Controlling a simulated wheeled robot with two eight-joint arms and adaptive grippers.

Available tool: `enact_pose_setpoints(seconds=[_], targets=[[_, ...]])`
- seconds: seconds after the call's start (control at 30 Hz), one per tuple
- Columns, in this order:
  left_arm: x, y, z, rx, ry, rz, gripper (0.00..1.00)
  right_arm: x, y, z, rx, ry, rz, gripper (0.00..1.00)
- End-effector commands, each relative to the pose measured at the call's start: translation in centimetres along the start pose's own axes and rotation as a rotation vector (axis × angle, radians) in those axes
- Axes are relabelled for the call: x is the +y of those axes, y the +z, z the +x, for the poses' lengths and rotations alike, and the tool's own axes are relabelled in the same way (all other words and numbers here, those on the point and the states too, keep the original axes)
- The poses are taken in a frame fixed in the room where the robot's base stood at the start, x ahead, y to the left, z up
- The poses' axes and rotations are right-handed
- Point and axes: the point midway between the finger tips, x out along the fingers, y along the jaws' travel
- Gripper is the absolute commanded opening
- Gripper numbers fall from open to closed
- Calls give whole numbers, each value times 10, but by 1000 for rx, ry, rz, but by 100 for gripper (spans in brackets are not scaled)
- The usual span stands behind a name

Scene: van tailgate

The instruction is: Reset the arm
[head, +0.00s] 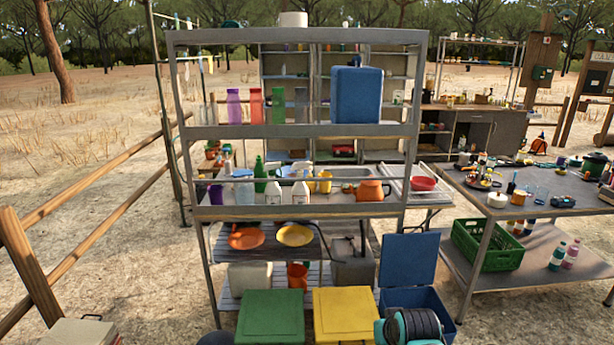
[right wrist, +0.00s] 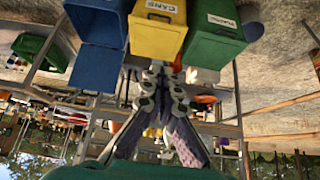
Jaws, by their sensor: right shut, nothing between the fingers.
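My right gripper (right wrist: 157,68) shows in the right wrist view, which is upside down. Its two grey fingers meet at the tips, shut with nothing between them. It points toward the lidded bins, with the yellow bin (right wrist: 157,35) just beyond the tips in the picture. I cannot tell how far the tips are from the bin. The head view does not clearly show the right fingers. My left gripper is in neither view.
The green bin (head: 270,317), yellow bin (head: 353,316) and open blue bin (head: 420,299) stand before a metal shelf rack (head: 300,131) holding bottles and a blue container (head: 356,95). A table (head: 530,197) stands right, a green crate (head: 488,249) below it. A wooden fence (head: 100,164) runs left.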

Motion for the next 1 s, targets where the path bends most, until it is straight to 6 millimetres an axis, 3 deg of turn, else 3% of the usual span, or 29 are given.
enact_pose_setpoints(seconds=[0.03,0.2,0.4,0.5,0.63,1.0], targets=[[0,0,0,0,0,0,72,-1,15,-19,-2,1,1,0],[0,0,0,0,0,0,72,-3,66,-68,-6,4,5,0],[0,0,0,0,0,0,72,-4,121,-98,-11,8,8,0],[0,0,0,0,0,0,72,-5,137,-103,-12,8,10,0],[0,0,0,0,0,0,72,-5,146,-106,-13,9,11,0],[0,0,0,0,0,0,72,-5,146,-106,-12,9,11,0]])
